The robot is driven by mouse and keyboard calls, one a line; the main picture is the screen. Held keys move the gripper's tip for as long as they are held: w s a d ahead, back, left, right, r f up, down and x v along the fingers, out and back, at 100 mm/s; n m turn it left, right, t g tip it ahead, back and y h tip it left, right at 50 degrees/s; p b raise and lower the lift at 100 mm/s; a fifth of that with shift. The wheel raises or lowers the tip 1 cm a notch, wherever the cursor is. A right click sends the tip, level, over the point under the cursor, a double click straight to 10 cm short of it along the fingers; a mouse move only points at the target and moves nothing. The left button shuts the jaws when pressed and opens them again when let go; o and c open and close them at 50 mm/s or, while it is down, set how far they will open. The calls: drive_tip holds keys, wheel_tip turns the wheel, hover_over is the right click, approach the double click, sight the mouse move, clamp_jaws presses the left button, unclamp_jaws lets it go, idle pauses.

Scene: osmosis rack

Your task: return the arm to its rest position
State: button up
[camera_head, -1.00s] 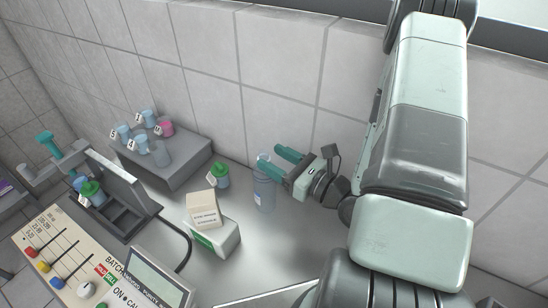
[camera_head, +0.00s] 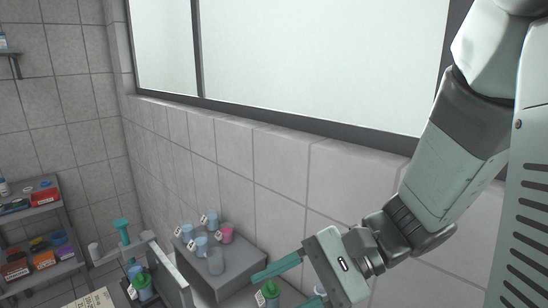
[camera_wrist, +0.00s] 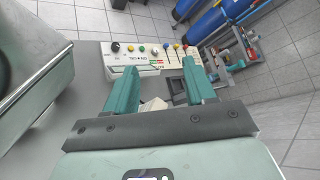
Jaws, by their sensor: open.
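My gripper (camera_head: 262,288) shows at the bottom of the head view, with teal fingers pointing left beside the grey block. In the wrist view my gripper (camera_wrist: 160,60) has its two teal fingers spread apart. Nothing is held between them. My arm comes down from the upper right of the head view.
A grey block (camera_head: 240,262) carries several blue cups and a pink cup (camera_head: 226,234). The rack (camera_head: 170,272) stands left of it, near another green-capped bottle (camera_head: 144,287). A control panel (camera_wrist: 150,54) lies beyond the fingers. The tiled wall (camera_head: 285,190) stands behind.

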drive_tip(key=s+d+r+n+t+h, duration=0.5)
drive_tip(key=d+r+n+t+h, duration=0.2)
drive_tip(key=h, duration=0.5)
drive_tip(key=shift+d+r+n, duration=0.5)
drive_tip(key=shift+d+r, duration=0.25)
drive_tip(key=shift+d, duration=0.2)
